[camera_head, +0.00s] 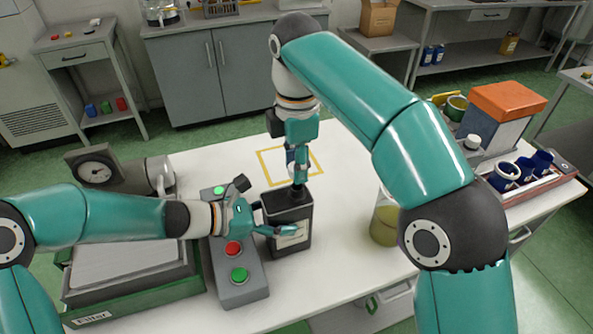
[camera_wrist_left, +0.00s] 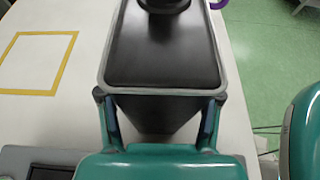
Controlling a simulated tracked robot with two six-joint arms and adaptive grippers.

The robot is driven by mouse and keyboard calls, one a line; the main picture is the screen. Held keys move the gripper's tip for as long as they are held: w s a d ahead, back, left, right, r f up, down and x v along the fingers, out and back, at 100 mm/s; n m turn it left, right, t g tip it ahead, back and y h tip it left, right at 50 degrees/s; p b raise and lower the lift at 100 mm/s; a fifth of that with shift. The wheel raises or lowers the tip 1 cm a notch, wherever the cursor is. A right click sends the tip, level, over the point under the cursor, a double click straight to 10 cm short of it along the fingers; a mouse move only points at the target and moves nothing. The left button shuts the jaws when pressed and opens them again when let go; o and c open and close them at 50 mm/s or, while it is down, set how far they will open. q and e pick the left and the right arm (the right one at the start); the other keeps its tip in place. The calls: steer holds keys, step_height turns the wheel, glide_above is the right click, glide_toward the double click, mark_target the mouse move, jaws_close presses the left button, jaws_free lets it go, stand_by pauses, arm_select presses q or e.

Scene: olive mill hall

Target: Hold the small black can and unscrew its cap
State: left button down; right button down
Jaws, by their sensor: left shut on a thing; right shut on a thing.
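The small black can (camera_head: 288,212) stands upright on the white table, with a pale label on its front. My left gripper (camera_head: 277,226) is shut around the can's body from the left. In the left wrist view the can's dark top (camera_wrist_left: 163,50) lies beyond my two fingers, which press on its sides (camera_wrist_left: 160,125). My right gripper (camera_head: 299,175) points straight down above the can, shut on the dark cap (camera_head: 299,191). The cap's round base also shows at the upper edge of the left wrist view (camera_wrist_left: 165,4). Whether it is loosened cannot be told.
A button box (camera_head: 238,270) with red and green buttons stands left of the can. A glass jar of yellowish liquid (camera_head: 384,225) stands to the right, partly behind my right arm. A yellow square outline (camera_head: 266,168) marks bare table behind the can. A tray of blue cups (camera_head: 530,185) is far right.

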arm_select(q)
steer(key=shift+c, duration=0.7)
jaws_free()
